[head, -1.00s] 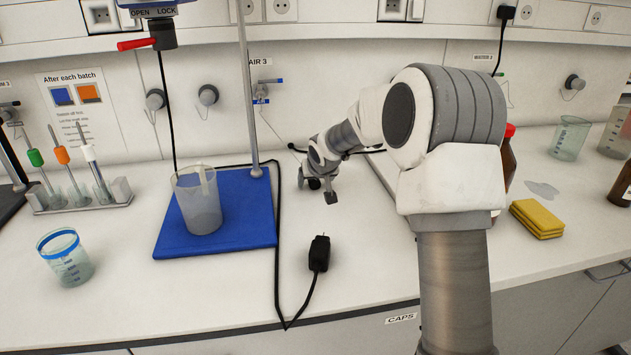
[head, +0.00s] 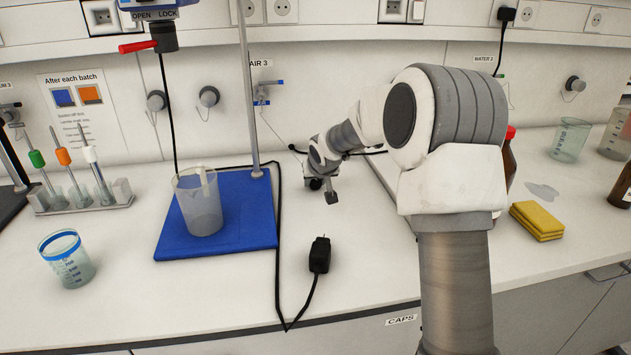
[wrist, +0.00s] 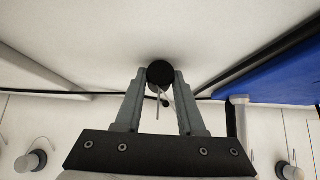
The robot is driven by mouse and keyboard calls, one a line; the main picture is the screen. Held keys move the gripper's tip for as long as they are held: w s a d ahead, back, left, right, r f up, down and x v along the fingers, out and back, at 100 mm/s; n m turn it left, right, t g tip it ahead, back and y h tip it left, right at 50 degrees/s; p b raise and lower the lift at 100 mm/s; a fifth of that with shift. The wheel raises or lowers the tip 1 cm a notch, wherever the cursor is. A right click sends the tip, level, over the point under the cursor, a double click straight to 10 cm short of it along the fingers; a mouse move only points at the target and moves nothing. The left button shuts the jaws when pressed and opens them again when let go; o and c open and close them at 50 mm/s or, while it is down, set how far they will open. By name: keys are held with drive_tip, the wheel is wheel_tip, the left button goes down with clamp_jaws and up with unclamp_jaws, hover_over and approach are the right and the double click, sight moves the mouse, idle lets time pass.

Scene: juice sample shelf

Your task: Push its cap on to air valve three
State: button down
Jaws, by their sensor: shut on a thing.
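Air valve three (head: 262,92), with a blue handle, is on the back wall under the AIR 3 label. A thin cord runs down from the valve towards my gripper (head: 316,184), which is low over the counter, below and right of the valve. In the wrist view, my gripper (wrist: 160,76) is shut on a round black cap (wrist: 160,72), held between the fingertips with a thin cord or pin at it. In the head view the cap is small and dark, partly hidden by my wrist. The cap is apart from the valve.
A blue mat (head: 250,232) with a beaker (head: 199,212) and a stand rod (head: 246,80) is left of my gripper. A black plug (head: 319,254) and its cable lie on the counter in front. Other capped wall valves (head: 208,97) are left of valve three. A yellow sponge (head: 538,220) is at right.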

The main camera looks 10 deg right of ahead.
sight(263, 99)
drive_tip(key=shift+r+p, duration=1.55)
drive_tip(key=shift+r, duration=0.8)
drive_tip(key=w+a+r+m+y+p, duration=0.2)
drive_tip(key=w+a+r+y+p, duration=0.2)
drive_tip(key=w+a+r+p, duration=0.7)
wheel_tip(263, 99, up, 2)
drive_tip(key=w+p, duration=0.2)
drive_tip(key=p, duration=0.5)
drive_tip(key=shift+a+y, duration=0.15)
drive_tip(key=shift+y, duration=0.25)
drive_tip(key=shift+b, duration=0.35)
drive_tip(key=shift+w+p, duration=1.25)
drive_tip(key=shift+w, duration=0.6)
drive_tip(key=shift+c, duration=2.2)
unclamp_jaws()
drive_tip(key=shift+r, duration=0.1)
